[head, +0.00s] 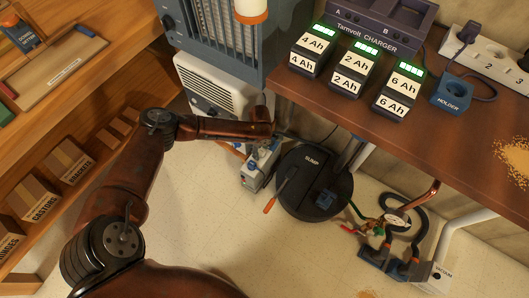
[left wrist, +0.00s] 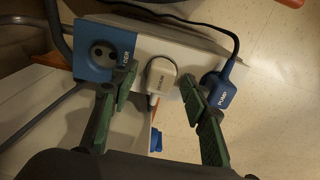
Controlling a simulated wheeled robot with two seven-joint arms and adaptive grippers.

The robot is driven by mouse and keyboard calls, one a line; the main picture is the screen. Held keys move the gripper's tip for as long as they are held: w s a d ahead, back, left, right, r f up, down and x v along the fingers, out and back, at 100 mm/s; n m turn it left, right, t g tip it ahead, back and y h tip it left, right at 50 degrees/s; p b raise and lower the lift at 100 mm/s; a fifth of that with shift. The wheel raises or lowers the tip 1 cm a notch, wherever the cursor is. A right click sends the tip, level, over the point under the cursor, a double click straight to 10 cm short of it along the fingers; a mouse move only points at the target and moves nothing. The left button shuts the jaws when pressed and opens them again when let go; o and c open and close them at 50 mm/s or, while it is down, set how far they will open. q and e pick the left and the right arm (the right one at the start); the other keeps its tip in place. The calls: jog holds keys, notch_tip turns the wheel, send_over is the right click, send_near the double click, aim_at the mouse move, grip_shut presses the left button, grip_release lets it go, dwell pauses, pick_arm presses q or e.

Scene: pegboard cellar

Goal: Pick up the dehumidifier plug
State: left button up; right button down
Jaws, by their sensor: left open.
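A white plug (left wrist: 162,76) with a small label too blurred to read for sure sits on a white socket strip (left wrist: 190,48) in the left wrist view. It looks like the dehumidifier plug. My left gripper (left wrist: 158,86) is open, with one green-padded finger on each side of the white plug and a gap to it. A blue plug (left wrist: 220,86) with a label is at the strip's right, just beyond the right finger. In the head view my left gripper (head: 279,135) is over the strip (head: 259,168), and the white plug is not clear there. My right gripper is not in view.
A blue socket (left wrist: 106,50) is at the strip's left end. Dark cords run around the strip. In the head view a round black sump lid (head: 315,185) is right of the strip, a white appliance (head: 211,95) is behind it, and the workbench (head: 455,140) overhangs at right.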

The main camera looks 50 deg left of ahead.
pick_arm(q)
jog(key=shift+f, duration=0.1)
jog(key=shift+c, duration=0.6)
grip_shut()
